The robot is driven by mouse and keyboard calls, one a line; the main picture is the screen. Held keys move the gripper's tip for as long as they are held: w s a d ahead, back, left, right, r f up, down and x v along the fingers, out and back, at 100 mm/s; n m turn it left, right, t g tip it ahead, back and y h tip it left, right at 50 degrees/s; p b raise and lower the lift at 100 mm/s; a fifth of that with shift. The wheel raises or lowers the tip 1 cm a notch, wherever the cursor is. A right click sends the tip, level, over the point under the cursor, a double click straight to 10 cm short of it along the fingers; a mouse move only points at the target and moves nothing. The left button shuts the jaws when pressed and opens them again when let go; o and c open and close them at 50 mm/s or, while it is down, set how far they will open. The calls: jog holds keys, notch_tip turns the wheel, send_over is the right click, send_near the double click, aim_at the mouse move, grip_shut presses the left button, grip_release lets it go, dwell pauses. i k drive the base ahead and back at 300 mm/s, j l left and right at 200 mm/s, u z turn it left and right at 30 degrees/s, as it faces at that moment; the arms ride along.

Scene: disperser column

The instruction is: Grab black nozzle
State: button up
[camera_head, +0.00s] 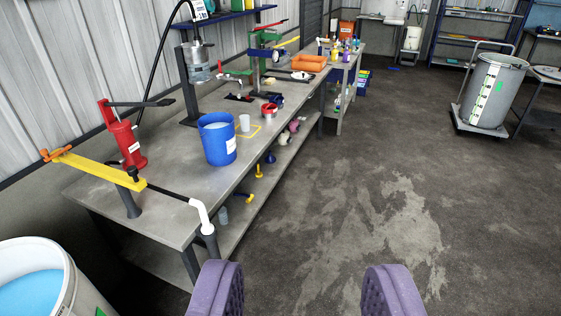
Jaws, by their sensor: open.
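My gripper (304,282) shows at the bottom edge as two purple padded fingers spread wide apart. It is open with nothing between the fingers, over the floor in front of the workbench. Several small black parts lie on the grey workbench (185,190). One black piece (238,97) lies flat near the middle of the bench, and another (301,76) lies farther back by the orange tray. They are too small to tell which is the black nozzle. All are well away from my gripper.
A red press (126,140) and a yellow bar (95,170) are at the near end. A white drum (38,280) is lower left.

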aim_at(198, 37)
jog(key=i+z, duration=0.1)
jog(key=i, duration=2.35)
jog(key=i+u, duration=0.25)
jog(key=i, duration=0.25)
jog(key=i+l+u, duration=0.2)
jog(key=i, duration=0.35)
jog(key=i+l+u, duration=0.25)
jog(key=i, duration=0.25)
jog(key=i+l+u, duration=0.25)
jog(key=i, duration=0.25)
jog(key=i+l+u, duration=0.25)
jog(key=i, duration=0.25)
